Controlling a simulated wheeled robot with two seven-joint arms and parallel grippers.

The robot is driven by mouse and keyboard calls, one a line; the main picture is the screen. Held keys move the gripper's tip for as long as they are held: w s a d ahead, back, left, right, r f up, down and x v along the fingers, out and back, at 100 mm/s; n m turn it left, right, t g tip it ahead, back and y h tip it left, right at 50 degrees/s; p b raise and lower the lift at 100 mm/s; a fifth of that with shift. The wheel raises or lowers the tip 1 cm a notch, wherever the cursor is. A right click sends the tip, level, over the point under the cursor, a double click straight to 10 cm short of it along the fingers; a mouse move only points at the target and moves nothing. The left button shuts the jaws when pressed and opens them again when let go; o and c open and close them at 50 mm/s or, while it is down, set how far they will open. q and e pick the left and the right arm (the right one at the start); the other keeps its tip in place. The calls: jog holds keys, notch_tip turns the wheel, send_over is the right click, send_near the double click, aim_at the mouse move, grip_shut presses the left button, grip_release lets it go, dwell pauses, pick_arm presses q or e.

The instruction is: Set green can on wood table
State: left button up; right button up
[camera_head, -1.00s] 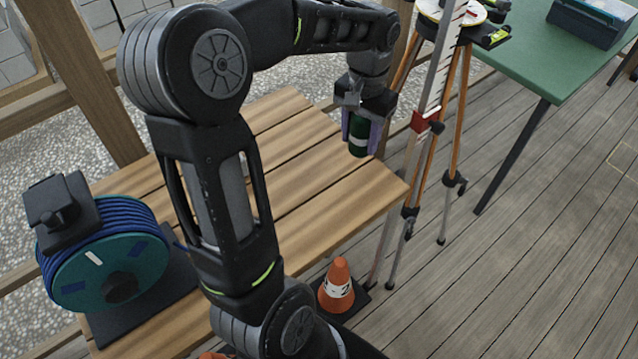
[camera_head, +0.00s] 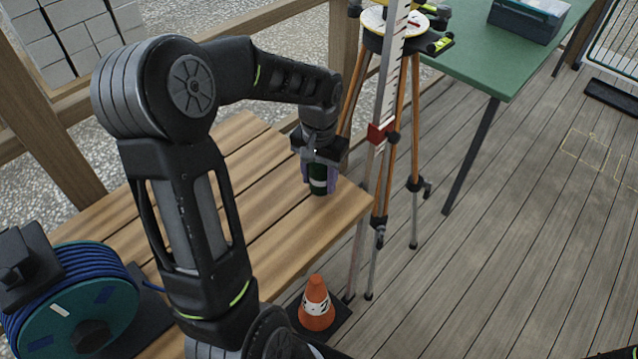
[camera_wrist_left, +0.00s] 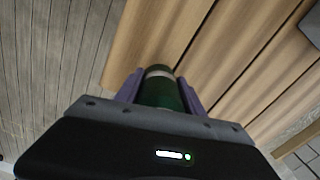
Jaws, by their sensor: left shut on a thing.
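The green can (camera_head: 318,183), with a pale band, is between the fingers of my left gripper (camera_head: 319,176), near the right corner of the wood table (camera_head: 262,213). The gripper points down and is shut on the can. In the left wrist view the can (camera_wrist_left: 160,90) sits between the two purple fingers, with table planks beyond it. The can looks upright and its lower end is at or just above the tabletop; I cannot tell if it touches. My right gripper is not in view.
A cable reel (camera_head: 75,305) stands on the table's near left. A tripod with a measuring staff (camera_head: 388,90) stands close right of the table. An orange cone (camera_head: 316,303) is on the floor by the table. A green table (camera_head: 510,60) stands at back right. Planks around the can are clear.

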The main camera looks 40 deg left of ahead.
aim_at(319, 186)
pick_arm(q)
jog(key=shift+f, duration=1.25)
jog(key=shift+f, duration=0.1)
jog(key=shift+f, duration=0.15)
jog(key=o, duration=1.3)
notch_tip(319, 186, up, 12)
jog(key=shift+r, duration=0.25)
